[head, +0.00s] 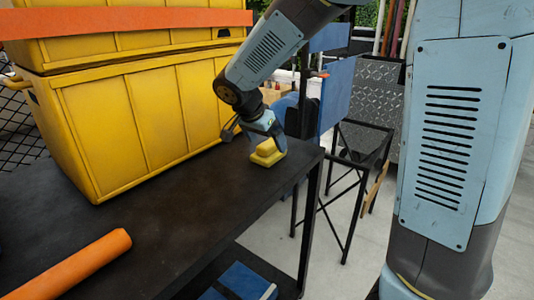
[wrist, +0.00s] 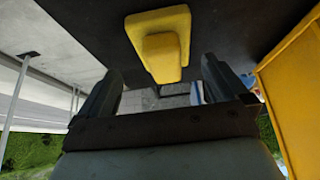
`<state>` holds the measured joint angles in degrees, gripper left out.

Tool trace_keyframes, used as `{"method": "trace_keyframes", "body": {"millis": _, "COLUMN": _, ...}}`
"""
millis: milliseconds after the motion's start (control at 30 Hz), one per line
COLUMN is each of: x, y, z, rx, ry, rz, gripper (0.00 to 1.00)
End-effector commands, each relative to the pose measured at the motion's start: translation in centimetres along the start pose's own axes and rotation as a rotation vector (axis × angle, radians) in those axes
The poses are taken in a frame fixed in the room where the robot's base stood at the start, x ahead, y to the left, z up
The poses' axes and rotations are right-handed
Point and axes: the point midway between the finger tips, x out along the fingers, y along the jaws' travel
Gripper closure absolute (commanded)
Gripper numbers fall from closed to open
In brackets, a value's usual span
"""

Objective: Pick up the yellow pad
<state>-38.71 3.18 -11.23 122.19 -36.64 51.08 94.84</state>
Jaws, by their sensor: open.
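The yellow pad (head: 267,154) lies on the dark table top near its right edge, with a raised block on a wider base. My gripper (head: 271,137) is just above it, pointing down, and partly covers it in the head view. In the wrist view the pad (wrist: 160,25) is at the top middle, and its raised block reaches down toward the gap between my open fingers (wrist: 160,68). The fingers stand apart on either side with nothing held between them. Whether they touch the pad, I cannot tell.
Large yellow cases (head: 140,110) stand on the table to the left of my gripper. An orange roll (head: 75,264) lies at the front left. The table's right edge (head: 314,160) is close to the pad. The dark table top (head: 185,205) between them is clear.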

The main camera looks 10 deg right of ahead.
Motion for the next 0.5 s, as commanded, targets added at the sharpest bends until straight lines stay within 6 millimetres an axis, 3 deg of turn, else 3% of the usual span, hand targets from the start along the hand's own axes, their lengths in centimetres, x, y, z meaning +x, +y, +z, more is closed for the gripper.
{"method": "trace_keyframes", "body": {"millis": 500, "x": 5.1, "y": -0.6, "z": -0.8, "rx": 0.000, "ry": 0.000, "rz": 0.000, "gripper": 0.00}}
